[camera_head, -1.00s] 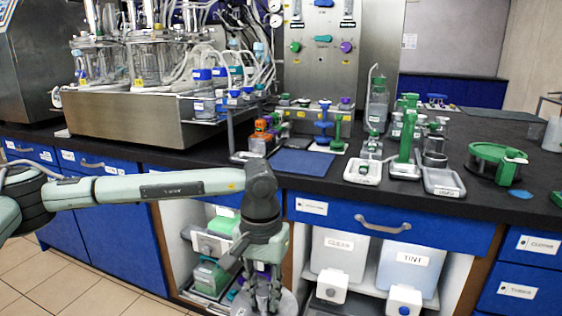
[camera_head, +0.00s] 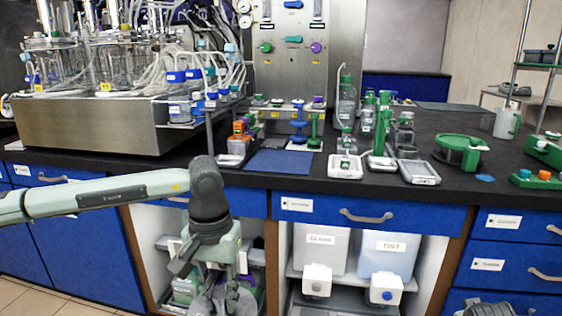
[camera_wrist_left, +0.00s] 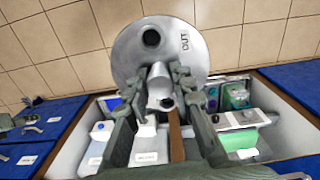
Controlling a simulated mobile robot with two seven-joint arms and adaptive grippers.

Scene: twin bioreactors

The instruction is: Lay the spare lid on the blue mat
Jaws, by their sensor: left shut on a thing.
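The blue mat (camera_head: 280,162) lies flat and bare on the black bench top, near its front edge. My left gripper (camera_head: 226,292) hangs low in front of the bench, below the level of the mat. It is shut on a round grey lid, which I take to be the spare lid (camera_wrist_left: 190,62). In the left wrist view the lid is a wide disc with a dark hole and lettering, held by its central stub between the fingers (camera_wrist_left: 160,88). In the head view the lid is mostly hidden behind the gripper at the bottom edge.
The bench front edge and blue drawers (camera_head: 380,212) stand behind my left gripper. Small orange-topped items (camera_head: 240,135) are left of the mat; white trays (camera_head: 345,168) and a green round stand (camera_head: 458,150) are to its right. Below are open shelves with bins (camera_head: 318,248).

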